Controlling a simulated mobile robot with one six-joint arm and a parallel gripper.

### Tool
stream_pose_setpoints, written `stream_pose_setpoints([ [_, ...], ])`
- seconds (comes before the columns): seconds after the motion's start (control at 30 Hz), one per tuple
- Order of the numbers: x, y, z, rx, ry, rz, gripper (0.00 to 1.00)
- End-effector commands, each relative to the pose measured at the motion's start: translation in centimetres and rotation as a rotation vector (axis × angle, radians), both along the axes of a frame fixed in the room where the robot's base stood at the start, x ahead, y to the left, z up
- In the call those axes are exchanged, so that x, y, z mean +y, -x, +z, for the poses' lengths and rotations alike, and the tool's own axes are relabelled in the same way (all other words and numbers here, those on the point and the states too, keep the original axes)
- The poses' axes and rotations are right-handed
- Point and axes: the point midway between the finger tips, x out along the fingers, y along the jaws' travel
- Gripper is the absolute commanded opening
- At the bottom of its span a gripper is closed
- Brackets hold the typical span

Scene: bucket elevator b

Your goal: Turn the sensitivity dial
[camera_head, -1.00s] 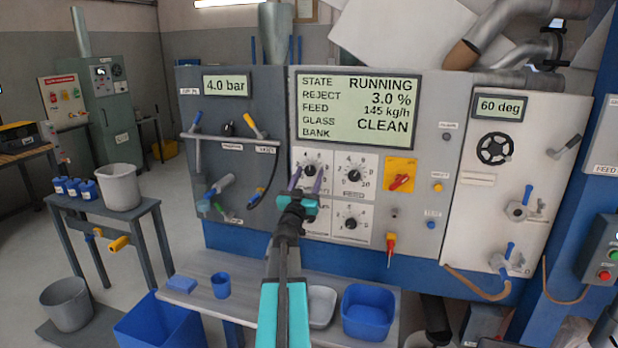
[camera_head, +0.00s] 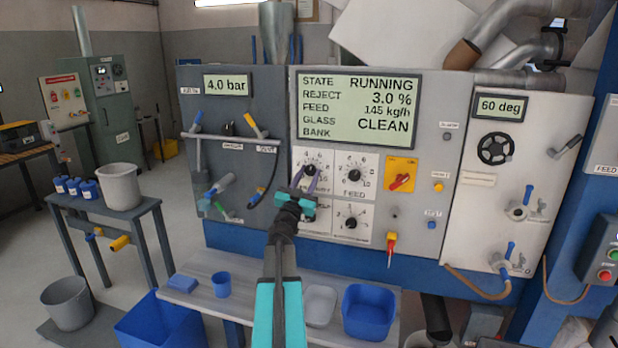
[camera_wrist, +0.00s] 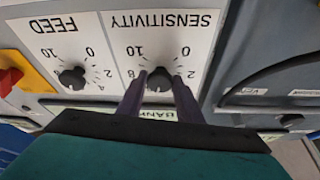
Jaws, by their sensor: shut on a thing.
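The sensitivity dial (camera_wrist: 159,80) is a black knob on a white plate lettered SENSITIVITY, upside down in the wrist view. In the head view the dial (camera_head: 311,170) is at the upper left of a group of white dial plates. My gripper (camera_wrist: 158,86) has its two purple fingers on either side of the knob, shut on it. In the head view my gripper (camera_head: 309,178) reaches up to the dial from below, its teal body tilted. The fingers hide the knob's sides and part of its scale.
The feed dial (camera_head: 354,175) is right beside it, with another dial (camera_head: 351,222) below. A red switch on a yellow plate (camera_head: 400,175) is further right. The display (camera_head: 358,110) above reads RUNNING, reject 3.0 %. A bench with a blue bin (camera_head: 367,312) stands below.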

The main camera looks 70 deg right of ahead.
Motion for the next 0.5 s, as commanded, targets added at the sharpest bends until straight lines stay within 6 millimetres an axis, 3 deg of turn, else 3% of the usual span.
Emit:
stream_pose_setpoints([
  [0.3, -0.06, -0.15, 0.2, -0.214, -0.012, -0.001, 0.1],
  [0.5, -0.04, -0.04, 0.16, -0.243, -0.013, -0.003, 0.1],
])
